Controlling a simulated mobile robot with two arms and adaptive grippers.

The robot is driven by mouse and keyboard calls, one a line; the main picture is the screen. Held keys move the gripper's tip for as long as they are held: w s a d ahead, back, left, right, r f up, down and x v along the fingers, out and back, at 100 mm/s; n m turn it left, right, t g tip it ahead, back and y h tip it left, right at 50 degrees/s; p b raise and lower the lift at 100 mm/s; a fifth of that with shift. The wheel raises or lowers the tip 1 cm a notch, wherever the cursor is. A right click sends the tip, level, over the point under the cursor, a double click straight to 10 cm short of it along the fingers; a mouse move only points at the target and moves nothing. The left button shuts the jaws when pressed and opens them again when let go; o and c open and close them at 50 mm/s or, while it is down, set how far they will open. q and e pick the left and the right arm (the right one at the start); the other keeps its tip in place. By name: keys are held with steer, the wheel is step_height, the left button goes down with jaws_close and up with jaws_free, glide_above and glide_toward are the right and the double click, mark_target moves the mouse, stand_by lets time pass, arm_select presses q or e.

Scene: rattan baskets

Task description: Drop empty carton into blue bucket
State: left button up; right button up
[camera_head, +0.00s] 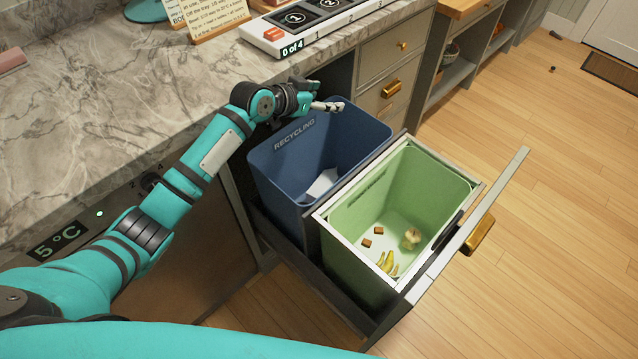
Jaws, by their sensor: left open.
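The blue bucket (285,160), marked RECYCLING, stands in the pulled-out drawer, on the left of the green bin. A white, angular piece (322,183) lies at its bottom; it may be the empty carton, but I cannot tell for sure. My left gripper (330,106) is above the back rim of the blue bucket, near the counter edge. It is open and I see nothing in it. My right gripper is not in view.
The green bin (442,168) holds brown pieces, a banana peel (387,263) and an apple core (411,238). The drawer front (470,225) with a brass handle sticks out to the right. A marble counter (110,105) runs along the left. Open floor lies beyond.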

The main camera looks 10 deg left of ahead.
arm_select(q)
steer(key=v, duration=1.2)
steer(key=shift+f, duration=0.2)
